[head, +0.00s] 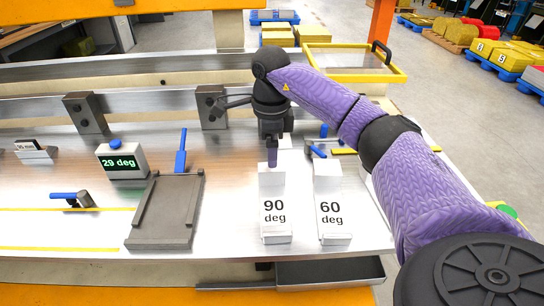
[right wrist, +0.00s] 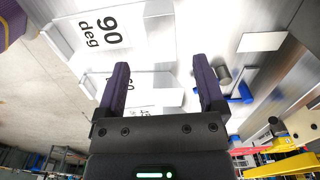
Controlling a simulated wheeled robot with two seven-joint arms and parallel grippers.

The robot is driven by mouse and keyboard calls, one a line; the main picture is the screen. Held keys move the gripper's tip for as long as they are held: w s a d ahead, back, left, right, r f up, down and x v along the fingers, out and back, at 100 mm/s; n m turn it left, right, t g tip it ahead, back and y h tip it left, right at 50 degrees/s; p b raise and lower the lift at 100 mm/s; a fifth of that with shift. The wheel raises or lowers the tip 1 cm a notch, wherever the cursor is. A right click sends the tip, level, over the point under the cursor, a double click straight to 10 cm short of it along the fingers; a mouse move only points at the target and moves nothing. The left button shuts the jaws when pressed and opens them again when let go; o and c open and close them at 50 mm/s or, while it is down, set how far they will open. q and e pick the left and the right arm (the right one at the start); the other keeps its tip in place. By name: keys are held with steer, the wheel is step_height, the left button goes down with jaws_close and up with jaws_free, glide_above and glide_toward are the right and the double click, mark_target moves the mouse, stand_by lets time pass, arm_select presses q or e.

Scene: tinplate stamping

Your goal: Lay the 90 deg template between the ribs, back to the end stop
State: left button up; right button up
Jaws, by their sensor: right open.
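A white piece labelled "90 deg" (head: 274,212) stands on the bench in front of my right gripper; I cannot tell the template apart from its holder. It also shows at the upper left of the right wrist view (right wrist: 100,32). My right gripper (head: 272,160) points down above its far end. In the right wrist view my right gripper (right wrist: 163,85) is open, its two purple fingers apart with nothing held between them. A dark grey plate with raised side ribs (head: 166,212) lies to the left, its channel looking empty. My left gripper is out of view.
A white piece labelled "60 deg" (head: 332,215) stands just right of the 90 deg one. A display reading "29 deg" (head: 122,161) and a blue handle (head: 181,152) stand behind the ribbed plate. A blue-handled clamp (head: 72,198) lies left. Bare bench separates plate and labelled pieces.

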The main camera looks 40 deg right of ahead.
mark_target(274, 199)
steer(key=shift+f, duration=0.65)
step_height(274, 199, down, 5)
steer(key=shift+d+r+b, duration=0.1)
steer(key=shift+r+b, duration=0.1)
steer(key=shift+b, duration=0.7)
steer(key=shift+f, duration=0.15)
steer(key=c, duration=0.3)
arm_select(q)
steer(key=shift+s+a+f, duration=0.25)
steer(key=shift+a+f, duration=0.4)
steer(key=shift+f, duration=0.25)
arm_select(e)
jaws_close()
